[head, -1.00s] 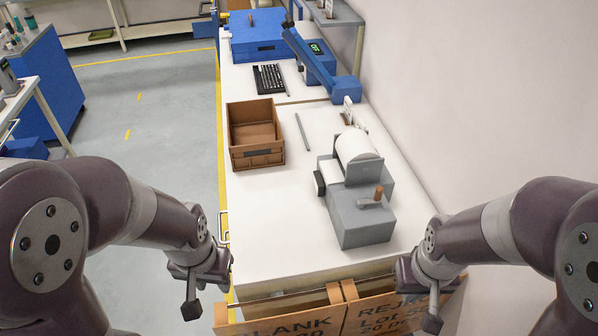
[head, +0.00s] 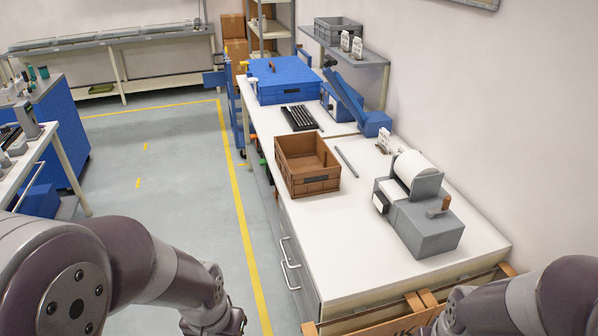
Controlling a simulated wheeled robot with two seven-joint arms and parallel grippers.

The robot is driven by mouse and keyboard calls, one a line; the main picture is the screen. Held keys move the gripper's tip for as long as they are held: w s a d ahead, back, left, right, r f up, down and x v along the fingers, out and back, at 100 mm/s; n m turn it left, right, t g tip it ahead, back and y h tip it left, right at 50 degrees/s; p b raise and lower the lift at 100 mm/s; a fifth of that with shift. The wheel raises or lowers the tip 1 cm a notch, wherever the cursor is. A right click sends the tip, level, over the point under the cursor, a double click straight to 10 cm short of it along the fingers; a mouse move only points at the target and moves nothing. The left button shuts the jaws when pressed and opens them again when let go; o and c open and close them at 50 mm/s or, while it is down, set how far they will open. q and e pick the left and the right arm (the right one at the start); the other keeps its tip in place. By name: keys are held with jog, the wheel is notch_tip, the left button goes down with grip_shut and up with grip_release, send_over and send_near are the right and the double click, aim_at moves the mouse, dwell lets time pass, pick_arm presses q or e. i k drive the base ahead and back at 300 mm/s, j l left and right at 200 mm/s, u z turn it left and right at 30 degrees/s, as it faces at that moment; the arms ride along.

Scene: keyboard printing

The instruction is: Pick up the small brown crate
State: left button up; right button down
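The small brown crate (head: 310,182) stands upright on the white workbench (head: 370,225), near its left edge. It is open at the top and looks empty. My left arm comes in at the lower left; only the wrist end shows, left of the bench and well short of the crate, and its gripper fingers are cut off by the bottom edge. My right arm is at the lower right corner, and its gripper is out of view below the frame. Neither arm touches the crate.
A black keyboard (head: 300,117), a blue case (head: 283,80) and a blue device (head: 355,108) are behind. Open floor (head: 185,185) lies left of the bench.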

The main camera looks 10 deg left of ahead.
aim_at(308, 167)
jog(key=i+j+z, duration=0.1)
jog(key=j+z, duration=0.35)
jog(key=j, duration=0.6)
jog(key=j+z, duration=0.5)
jog(key=j, duration=0.55)
jog(key=i+j+z, duration=0.35)
jog(key=i+j, duration=0.2)
jog(key=i+j+z, duration=0.35)
jog(key=i+j, duration=0.2)
jog(key=j, duration=0.2)
jog(key=i, duration=0.15)
